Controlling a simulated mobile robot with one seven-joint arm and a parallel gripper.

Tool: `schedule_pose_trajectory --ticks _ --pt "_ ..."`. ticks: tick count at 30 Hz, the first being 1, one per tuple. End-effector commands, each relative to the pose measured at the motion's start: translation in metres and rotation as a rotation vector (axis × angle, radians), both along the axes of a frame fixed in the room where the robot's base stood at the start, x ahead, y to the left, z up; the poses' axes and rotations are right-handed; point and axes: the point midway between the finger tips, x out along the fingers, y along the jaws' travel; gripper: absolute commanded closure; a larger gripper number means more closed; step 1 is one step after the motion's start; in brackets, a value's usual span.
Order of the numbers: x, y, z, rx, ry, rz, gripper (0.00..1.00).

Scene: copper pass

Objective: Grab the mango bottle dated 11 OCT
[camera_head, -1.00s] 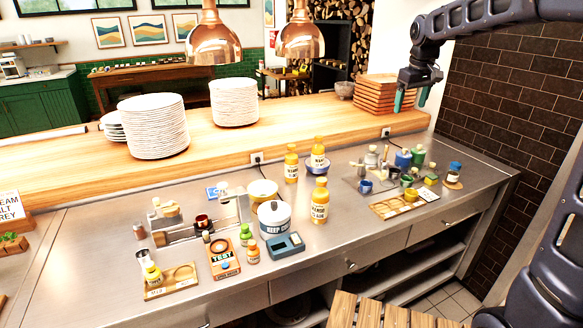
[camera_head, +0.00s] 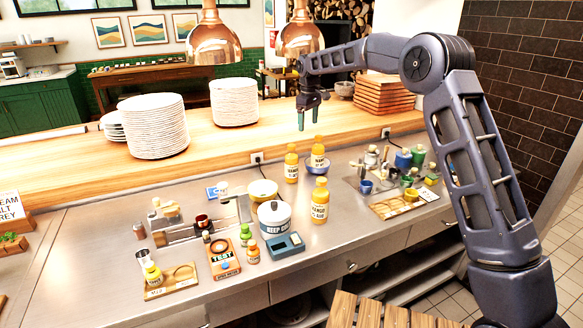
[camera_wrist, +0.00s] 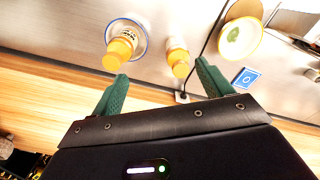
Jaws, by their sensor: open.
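Three yellow-orange bottles with white labels stand on the steel counter in the head view. One is at the back left (camera_head: 291,165); one stands in a blue-rimmed dish (camera_head: 318,168); one is nearer the front (camera_head: 320,203). The front label seems to read mango with a date ending in AUG, but the dates are too small to be sure. My gripper (camera_head: 308,118) is open and empty, above and behind the bottles. The wrist view shows the dish bottle (camera_wrist: 120,50) and the back-left bottle (camera_wrist: 177,58) beyond the open fingers (camera_wrist: 161,85).
Cups and jars crowd the right. Copper lamps (camera_head: 301,42) hang near my gripper. A wooden ledge (camera_head: 225,138) runs behind.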

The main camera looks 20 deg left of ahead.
Motion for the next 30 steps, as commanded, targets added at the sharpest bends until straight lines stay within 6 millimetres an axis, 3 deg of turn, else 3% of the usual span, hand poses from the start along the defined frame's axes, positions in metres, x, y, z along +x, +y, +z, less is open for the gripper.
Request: schedule_pose_trajectory --ticks 3,9,14,24,30 --pt "-0.005 0.034 -0.023 -0.008 0.013 0.051 0.21" --pt "-0.01 0.061 -0.042 -0.016 0.025 0.095 0.21" --pt "-0.01 0.064 -0.05 -0.017 0.026 0.1 0.21" --pt "-0.01 0.063 -0.095 -0.018 0.026 0.099 0.21" --pt "-0.011 0.064 -0.105 -0.017 0.026 0.099 0.21"
